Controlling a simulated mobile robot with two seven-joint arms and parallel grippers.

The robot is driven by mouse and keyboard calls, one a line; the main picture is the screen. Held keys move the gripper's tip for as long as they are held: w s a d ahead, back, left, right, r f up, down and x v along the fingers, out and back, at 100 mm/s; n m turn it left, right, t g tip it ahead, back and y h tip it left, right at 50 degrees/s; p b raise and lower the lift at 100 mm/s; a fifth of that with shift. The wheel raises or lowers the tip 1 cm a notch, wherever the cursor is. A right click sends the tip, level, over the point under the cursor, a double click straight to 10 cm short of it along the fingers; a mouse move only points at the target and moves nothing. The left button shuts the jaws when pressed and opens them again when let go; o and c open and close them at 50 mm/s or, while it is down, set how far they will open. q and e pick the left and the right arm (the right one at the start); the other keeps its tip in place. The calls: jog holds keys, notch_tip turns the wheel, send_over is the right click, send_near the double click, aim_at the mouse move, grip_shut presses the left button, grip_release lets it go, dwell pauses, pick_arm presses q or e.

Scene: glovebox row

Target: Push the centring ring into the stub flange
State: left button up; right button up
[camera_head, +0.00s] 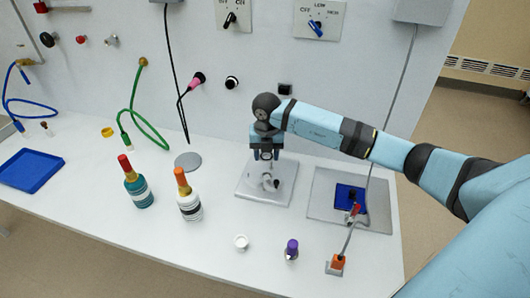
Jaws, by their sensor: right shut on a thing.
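My right gripper (266,157) points down above a light grey plate (246,192) right of the middle of the bench. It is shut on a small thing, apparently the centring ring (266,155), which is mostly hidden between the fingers. A grey metal fitting, apparently the stub flange (270,182), stands on the plate just below the fingertips. Whether the ring touches the flange is too small to tell. My left gripper is out of view.
A grey board with a blue square block (350,197) lies right of the plate. Two bottles (138,182) (188,196) stand to the left. A white cup (241,242), a purple-capped vial (291,249) and an orange block (337,263) are near the front. A blue tray (30,170) lies far left.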

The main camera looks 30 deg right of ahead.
jog(key=b, duration=0.4)
send_over(266, 177)
jog(key=shift+f, duration=2.95)
jog(key=shift+s+f+b, duration=0.1)
jog(key=shift+f+b, duration=0.45)
jog(key=shift+f, duration=0.6)
jog(key=o, duration=1.1)
jog(key=shift+r, duration=0.1)
notch_tip(266, 177, up, 14)
jog(key=shift+f+b, duration=0.2)
jog(key=shift+b, duration=0.25)
